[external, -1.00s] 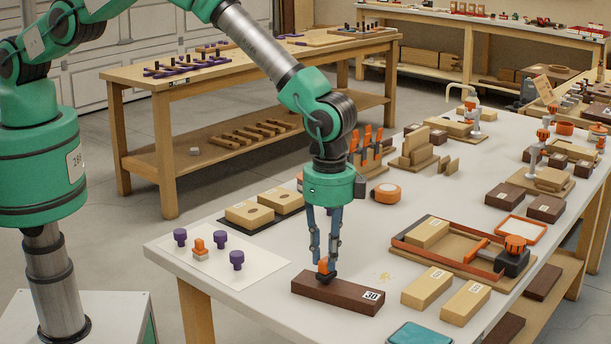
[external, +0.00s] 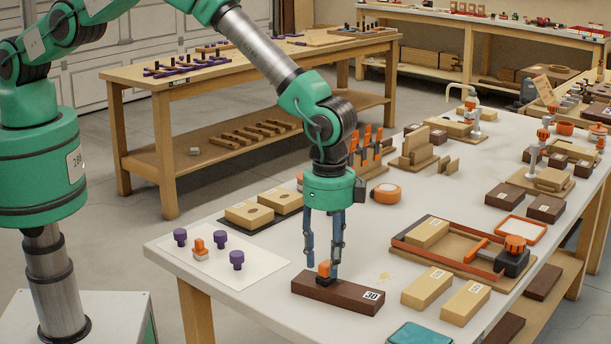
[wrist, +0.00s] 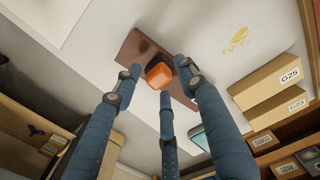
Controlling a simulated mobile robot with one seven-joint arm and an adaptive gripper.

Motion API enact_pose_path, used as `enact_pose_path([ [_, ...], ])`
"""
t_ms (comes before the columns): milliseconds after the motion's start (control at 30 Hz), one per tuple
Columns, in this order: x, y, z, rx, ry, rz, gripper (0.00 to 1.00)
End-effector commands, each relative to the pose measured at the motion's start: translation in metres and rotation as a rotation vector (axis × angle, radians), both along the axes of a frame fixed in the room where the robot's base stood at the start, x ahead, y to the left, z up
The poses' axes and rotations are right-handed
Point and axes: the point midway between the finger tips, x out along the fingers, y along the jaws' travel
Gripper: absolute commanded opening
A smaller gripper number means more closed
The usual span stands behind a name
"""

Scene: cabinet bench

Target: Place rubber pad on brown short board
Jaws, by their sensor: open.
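The rubber pad, a small block with an orange top and black base (external: 324,270), rests upright on the brown short board (external: 345,292), left of its middle. The board lies flat near the table's front edge and carries a label reading 30. My gripper (external: 324,262) is open, with its blue fingers pointing down around the pad. In the wrist view the orange pad top (wrist: 159,75) sits between the three spread fingers, apart from them as far as I can tell. The board (wrist: 139,46) shows beneath, partly hidden by the fingers.
A white sheet (external: 262,267) with purple knobs (external: 237,260) and an orange-and-white piece (external: 199,248) lies to the left. Tan blocks (external: 427,288), a teal pad (external: 420,335) and an orange-edged clamp frame (external: 452,259) stand to the right. An orange tape roll (external: 385,193) lies behind.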

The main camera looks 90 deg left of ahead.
Motion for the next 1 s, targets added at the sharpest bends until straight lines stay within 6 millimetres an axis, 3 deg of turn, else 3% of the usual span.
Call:
enact_pose_path([
  [367,0.0,0.0,0.025,-0.001,-0.001,0.0,0.41],
  [800,0.001,0.0,0.094,-0.001,-0.001,0.0,0.41],
  [1000,0.001,0.0,0.115,0.0,0.0,0.0,0.41],
])
